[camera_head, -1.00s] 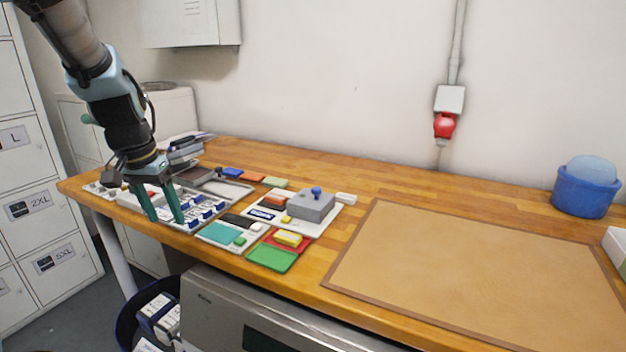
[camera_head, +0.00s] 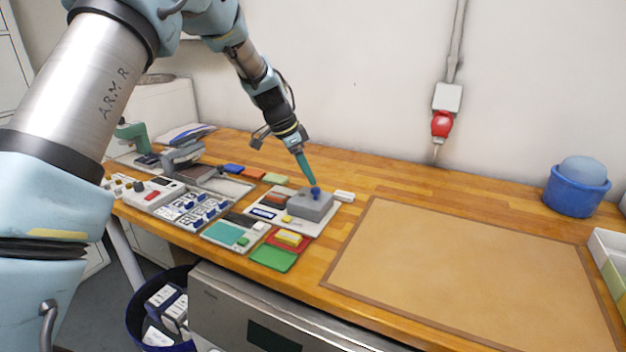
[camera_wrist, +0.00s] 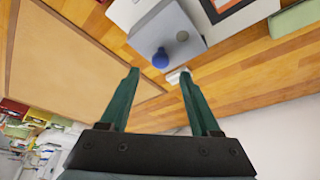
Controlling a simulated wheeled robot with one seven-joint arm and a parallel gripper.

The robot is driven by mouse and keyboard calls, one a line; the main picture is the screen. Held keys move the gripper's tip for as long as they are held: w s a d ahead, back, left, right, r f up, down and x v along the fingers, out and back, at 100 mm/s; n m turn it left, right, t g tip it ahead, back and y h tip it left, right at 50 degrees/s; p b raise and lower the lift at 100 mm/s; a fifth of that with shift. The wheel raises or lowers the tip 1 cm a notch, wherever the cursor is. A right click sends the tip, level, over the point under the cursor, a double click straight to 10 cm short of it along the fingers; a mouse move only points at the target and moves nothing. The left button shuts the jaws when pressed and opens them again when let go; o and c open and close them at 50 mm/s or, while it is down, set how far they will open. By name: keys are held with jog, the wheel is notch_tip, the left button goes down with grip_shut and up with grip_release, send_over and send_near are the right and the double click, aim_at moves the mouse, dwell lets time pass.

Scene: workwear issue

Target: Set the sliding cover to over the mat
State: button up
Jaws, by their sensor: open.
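The sliding cover (camera_head: 308,206) is a grey block with a blue knob (camera_head: 315,192) on top. It sits at the right end of a white board (camera_head: 268,227). In the wrist view the cover (camera_wrist: 180,28) and knob (camera_wrist: 160,59) lie just beyond my fingertips. My gripper (camera_head: 312,183) points down right above the knob. In the wrist view my gripper (camera_wrist: 160,74) is open, with nothing between its fingers. The large tan mat (camera_head: 455,270) lies to the right of the board, apart from the cover. Whether a finger touches the knob is unclear.
A small white block (camera_head: 344,196) lies right behind the cover. Green and red trays (camera_head: 272,258) and a panel of blue switches (camera_head: 195,210) stand to the left. A blue tub (camera_head: 577,190) is at the far right. The tan mat is bare.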

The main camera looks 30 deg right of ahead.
aim_at(315, 189)
jog(key=shift+p+x, duration=0.8)
jog(key=shift+x, duration=1.7)
grip_shut()
